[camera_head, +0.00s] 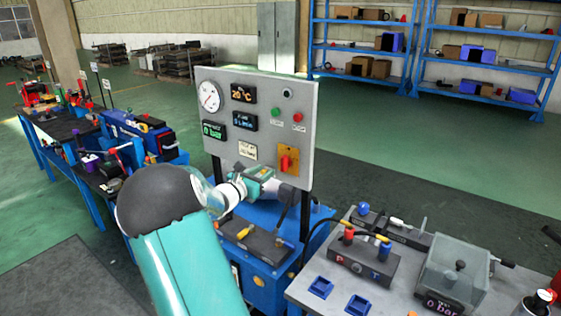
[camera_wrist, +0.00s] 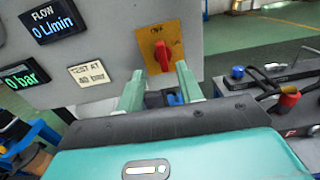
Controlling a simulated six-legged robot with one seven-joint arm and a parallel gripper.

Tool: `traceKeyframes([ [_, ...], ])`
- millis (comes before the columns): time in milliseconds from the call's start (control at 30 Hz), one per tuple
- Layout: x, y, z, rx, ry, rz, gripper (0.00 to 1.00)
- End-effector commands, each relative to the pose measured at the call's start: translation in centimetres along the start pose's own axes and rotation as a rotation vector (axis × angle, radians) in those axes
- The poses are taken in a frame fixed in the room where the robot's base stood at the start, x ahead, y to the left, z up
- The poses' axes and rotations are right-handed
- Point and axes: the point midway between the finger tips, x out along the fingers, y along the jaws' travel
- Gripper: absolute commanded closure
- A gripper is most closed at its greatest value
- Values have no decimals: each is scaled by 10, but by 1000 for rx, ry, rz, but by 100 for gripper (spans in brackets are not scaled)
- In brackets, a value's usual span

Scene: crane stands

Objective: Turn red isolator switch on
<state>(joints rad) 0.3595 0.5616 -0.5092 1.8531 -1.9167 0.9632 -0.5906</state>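The red isolator switch (camera_head: 285,163) sits on a yellow-orange plate (camera_head: 288,152) at the lower right of the grey panel. In the wrist view the red handle (camera_wrist: 162,56) points roughly upright, on its yellow plate (camera_wrist: 160,38), with small lettering above and beside it that I cannot read fully. My gripper (camera_wrist: 158,85) is open, its two green fingers apart below the switch and pointing toward the panel. Nothing is between the fingers, and the handle shows above and between them. In the head view my gripper's fingers are mostly hidden near the panel's lower edge.
The grey panel (camera_head: 257,88) carries a dial gauge (camera_head: 209,96), lit displays and small buttons. A blue cabinet (camera_head: 262,262) stands below it. A grey worktable with a manifold (camera_head: 358,258) and clear box (camera_head: 452,272) stands at right, close to the panel.

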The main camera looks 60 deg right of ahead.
Motion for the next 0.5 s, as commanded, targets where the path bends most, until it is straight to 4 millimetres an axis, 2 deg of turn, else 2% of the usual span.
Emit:
traceKeyframes([
  [300, 65, -2, 0, 1, 0, -4, 64],
  [500, 94, -1, 0, 2, 0, -3, 64],
])
